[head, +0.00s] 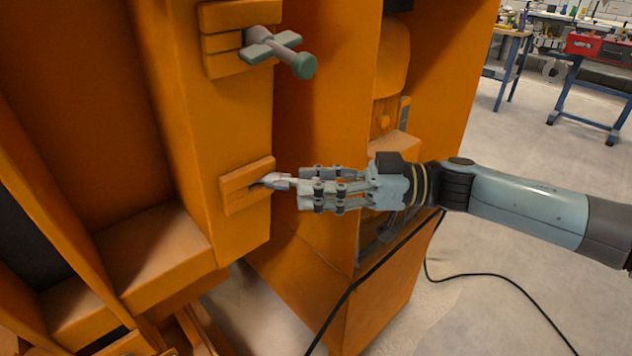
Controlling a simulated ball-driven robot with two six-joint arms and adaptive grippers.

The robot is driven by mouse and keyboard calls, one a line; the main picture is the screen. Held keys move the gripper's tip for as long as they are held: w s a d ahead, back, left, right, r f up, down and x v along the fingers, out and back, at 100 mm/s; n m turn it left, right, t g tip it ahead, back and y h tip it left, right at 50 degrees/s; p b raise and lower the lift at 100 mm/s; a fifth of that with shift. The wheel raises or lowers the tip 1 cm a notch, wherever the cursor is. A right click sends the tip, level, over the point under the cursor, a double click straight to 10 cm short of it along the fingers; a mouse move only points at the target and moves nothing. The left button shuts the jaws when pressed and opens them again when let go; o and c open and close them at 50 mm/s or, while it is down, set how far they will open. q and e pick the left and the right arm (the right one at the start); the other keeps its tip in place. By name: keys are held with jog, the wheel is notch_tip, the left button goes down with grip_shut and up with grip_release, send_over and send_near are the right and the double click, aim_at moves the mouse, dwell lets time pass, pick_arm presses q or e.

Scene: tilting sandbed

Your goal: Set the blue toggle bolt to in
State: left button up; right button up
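A toggle bolt (272,181) with a pale grey metal end sits in a slotted orange block on the orange frame, at the middle left in the head view. Its outer part is hidden by my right gripper (301,189), so I cannot see a blue part. The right fingers point left, with their tips at this bolt and around its outer end. I cannot tell whether they grip it. A second toggle bolt (279,49), grey-green with a green round end, sticks out of a block above, apart from the gripper. My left gripper is not in view.
The tall orange frame (240,130) fills the left and middle, with deep recesses and ledges beside the bolts. A black cable (375,268) runs down the front and over the floor. The concrete floor (540,180) at right is mostly clear, with workbenches behind.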

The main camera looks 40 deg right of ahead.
grip_shut()
dwell(0.3)
